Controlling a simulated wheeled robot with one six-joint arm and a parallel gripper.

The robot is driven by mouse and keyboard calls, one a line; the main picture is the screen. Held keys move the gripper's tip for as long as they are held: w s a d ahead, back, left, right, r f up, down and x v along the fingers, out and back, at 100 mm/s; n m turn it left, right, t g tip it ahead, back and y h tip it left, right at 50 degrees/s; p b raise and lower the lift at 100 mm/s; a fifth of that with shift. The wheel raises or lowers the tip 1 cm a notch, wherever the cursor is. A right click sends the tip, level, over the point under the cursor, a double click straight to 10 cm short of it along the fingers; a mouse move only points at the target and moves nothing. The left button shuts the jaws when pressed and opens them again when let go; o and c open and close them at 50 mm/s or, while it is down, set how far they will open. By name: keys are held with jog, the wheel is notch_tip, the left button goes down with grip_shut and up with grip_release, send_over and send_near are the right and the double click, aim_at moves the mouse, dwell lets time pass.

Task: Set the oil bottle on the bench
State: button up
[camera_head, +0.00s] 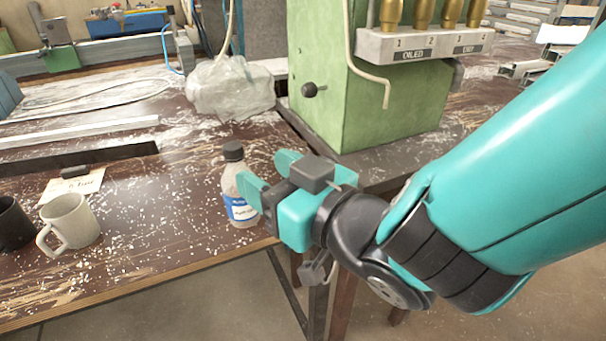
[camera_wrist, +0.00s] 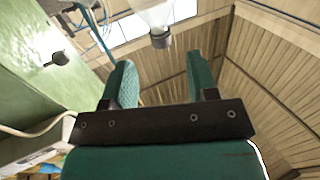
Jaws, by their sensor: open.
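The oil bottle (camera_head: 232,181) is clear with a dark cap and a blue-and-white label. It looks upright on the brown bench (camera_head: 150,225), close to the front edge. My gripper (camera_head: 262,168) is just right of the bottle, its teal fingers apart and pointing toward it. The near finger overlaps the bottle's right side in the head view; I cannot tell whether they touch. In the wrist view, the bottle (camera_wrist: 158,14) shows cap-down at the top, beyond and between the open fingertips (camera_wrist: 160,60). Its base is out of that frame.
A white mug (camera_head: 70,221) and a dark mug (camera_head: 12,226) stand at the left. A green machine column (camera_head: 385,110) stands behind my gripper, with a rack labelled OILED and DRY (camera_head: 425,44). A crumpled plastic bag (camera_head: 230,88) lies behind the bottle. Bench between mugs and bottle is clear but for shavings.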

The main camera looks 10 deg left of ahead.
jog(key=shift+b+v, duration=1.6)
jog(key=shift+b, duration=0.35)
jog(key=w+d+f+m+g+h, duration=0.25)
jog(key=d+f+h, duration=0.3)
jog(key=d, duration=0.35)
jog(key=s+d+m+g+h, duration=0.1)
jog(key=s+d+g+h, duration=0.4)
jog(key=s+d+g, duration=0.3)
jog(key=s+d, duration=0.2)
jog(key=d, duration=0.1)
jog(key=shift+f, duration=0.4)
jog(key=shift+d, duration=0.1)
